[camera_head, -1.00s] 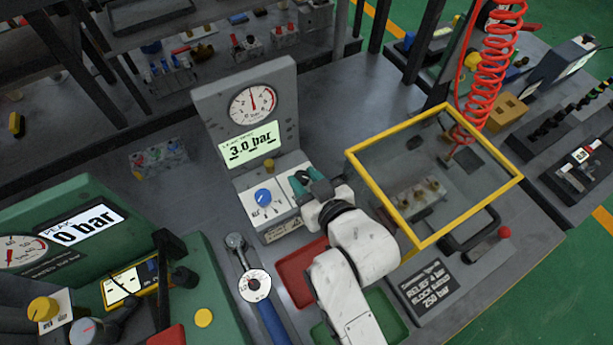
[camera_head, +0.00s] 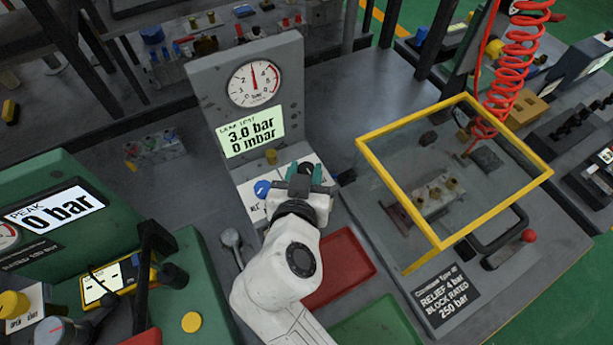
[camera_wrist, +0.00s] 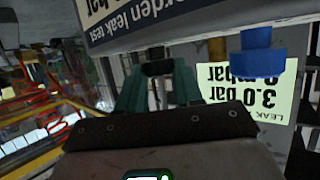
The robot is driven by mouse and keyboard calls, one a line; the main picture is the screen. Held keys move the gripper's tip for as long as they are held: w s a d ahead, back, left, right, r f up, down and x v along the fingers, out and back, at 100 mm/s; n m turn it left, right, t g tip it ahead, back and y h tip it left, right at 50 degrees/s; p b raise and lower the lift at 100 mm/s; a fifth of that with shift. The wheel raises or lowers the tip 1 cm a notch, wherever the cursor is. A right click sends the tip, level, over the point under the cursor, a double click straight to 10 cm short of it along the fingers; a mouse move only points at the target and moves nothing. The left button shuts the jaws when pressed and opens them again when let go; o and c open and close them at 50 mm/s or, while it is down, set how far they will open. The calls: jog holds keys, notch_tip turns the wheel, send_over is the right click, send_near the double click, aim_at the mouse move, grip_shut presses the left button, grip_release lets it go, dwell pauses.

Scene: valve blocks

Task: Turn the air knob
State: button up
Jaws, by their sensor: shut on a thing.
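A grey upright test panel (camera_head: 200,90) has a dial gauge (camera_head: 254,83) and a lit display (camera_head: 250,132) reading 3.0 bar and 0 mbar. A white control plate below bears a blue knob (camera_head: 262,188), which also shows in the wrist view (camera_wrist: 262,52). My gripper (camera_head: 305,172) is over the right part of this plate, right of the blue knob. In the wrist view its teal fingers (camera_wrist: 157,80) are closed around a dark knob (camera_wrist: 157,67). The fingers hide most of that knob, and I cannot read its label or its angle.
A yellow-framed clear guard (camera_head: 455,170) covers a valve block (camera_head: 435,197) at the right. A red tray (camera_head: 340,268) and a green tray (camera_head: 375,325) lie in front. A green PEAK station (camera_head: 60,205) stands at the left. A red coiled hose (camera_head: 500,75) hangs at back right.

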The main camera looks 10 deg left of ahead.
jog(key=shift+m+h, duration=0.3)
jog(key=shift+h, duration=0.2)
jog(key=shift+f, duration=0.1)
jog(key=o, duration=1)
jog(key=shift+o, duration=0.2)
jog(key=d+v, duration=0.1)
jog(key=v, duration=0.9)
jog(key=shift+s+a+r+b, duration=0.25)
jog(key=shift+s+a+b, duration=0.1)
jog(key=shift+a+b, duration=0.15)
